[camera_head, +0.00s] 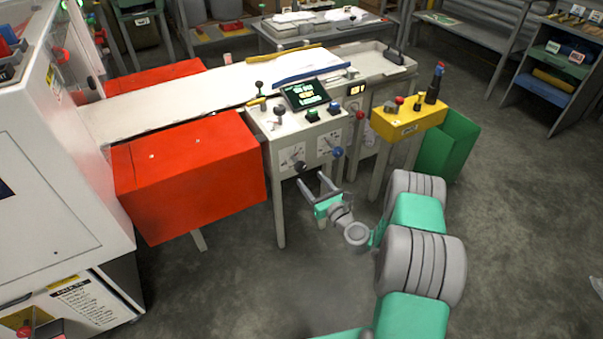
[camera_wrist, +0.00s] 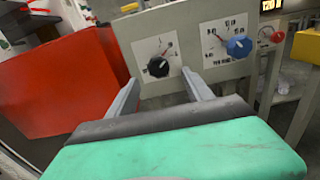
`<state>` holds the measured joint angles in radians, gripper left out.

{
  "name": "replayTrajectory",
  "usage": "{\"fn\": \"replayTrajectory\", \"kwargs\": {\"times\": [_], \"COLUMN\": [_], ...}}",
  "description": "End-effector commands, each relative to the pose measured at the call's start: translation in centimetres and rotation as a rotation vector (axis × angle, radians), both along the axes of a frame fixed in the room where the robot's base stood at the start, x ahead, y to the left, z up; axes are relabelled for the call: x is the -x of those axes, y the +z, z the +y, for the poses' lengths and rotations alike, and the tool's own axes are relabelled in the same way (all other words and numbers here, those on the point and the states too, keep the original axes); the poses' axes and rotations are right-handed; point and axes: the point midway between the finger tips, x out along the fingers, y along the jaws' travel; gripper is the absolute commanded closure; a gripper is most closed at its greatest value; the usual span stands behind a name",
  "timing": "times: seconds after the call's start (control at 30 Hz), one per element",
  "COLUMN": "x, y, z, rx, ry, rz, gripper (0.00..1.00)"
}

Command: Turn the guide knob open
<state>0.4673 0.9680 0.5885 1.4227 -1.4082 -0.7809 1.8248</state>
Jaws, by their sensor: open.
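Two knobs sit on the front panel of a grey control stand (camera_head: 272,160), each over a white dial plate. The black knob (camera_head: 300,166) is on the left and shows in the wrist view (camera_wrist: 158,67). The blue knob (camera_head: 338,152) is on the right, also in the wrist view (camera_wrist: 239,46). I cannot read which one is the guide knob. My gripper (camera_head: 313,178) is open and empty in front of the panel. In the wrist view its fingers (camera_wrist: 160,80) point at the panel, one on each side of the black knob and apart from it.
A red guard box (camera_head: 190,175) stands close on the left of the panel. A yellow control box (camera_head: 408,122) with buttons and a green bin (camera_head: 450,145) stand to the right. The floor (camera_head: 290,290) in front is clear.

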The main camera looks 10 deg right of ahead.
Motion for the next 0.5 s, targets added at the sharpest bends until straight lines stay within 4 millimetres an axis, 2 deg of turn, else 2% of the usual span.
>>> {"fn": "replayTrajectory", "kwargs": {"times": [0.3,0.5], "x": [-5.5,-6.9], "y": [0.2,0.3], "z": [2.1,2.4], "rx": [0.007,0.005], "ry": [0.007,0.004], "rz": [-0.004,-0.003], "gripper": [0.41,0.41]}}
